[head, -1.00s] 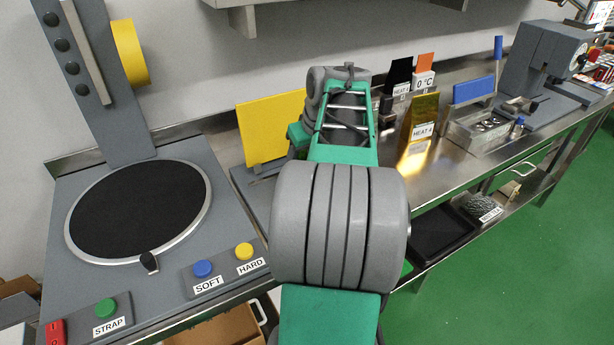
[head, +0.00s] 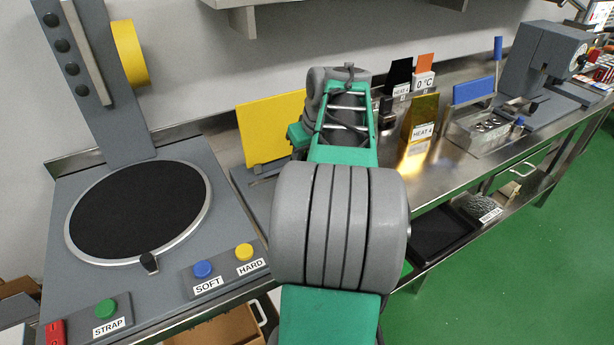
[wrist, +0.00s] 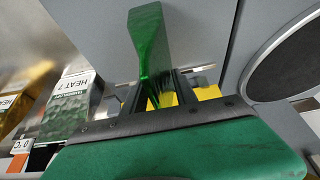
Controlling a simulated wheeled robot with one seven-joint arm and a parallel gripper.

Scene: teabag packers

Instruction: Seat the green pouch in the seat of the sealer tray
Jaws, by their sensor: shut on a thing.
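The green pouch (wrist: 150,45) shows in the wrist view as a tall, narrow, shiny dark green packet. My gripper (wrist: 163,92) is shut on its lower end, and the pouch sticks out beyond the fingers, over a grey surface. In the head view my own arm hides both the gripper and the pouch. A grey base (head: 254,190) with an upright yellow panel (head: 268,130) stands behind my arm. I cannot tell whether it is the sealer, and I cannot make out the tray's seat. Whether the pouch touches anything is unclear.
A round black pad (head: 138,212) on a grey machine lies left. A HEAT 7 pouch (wrist: 82,98) is left in the wrist view.

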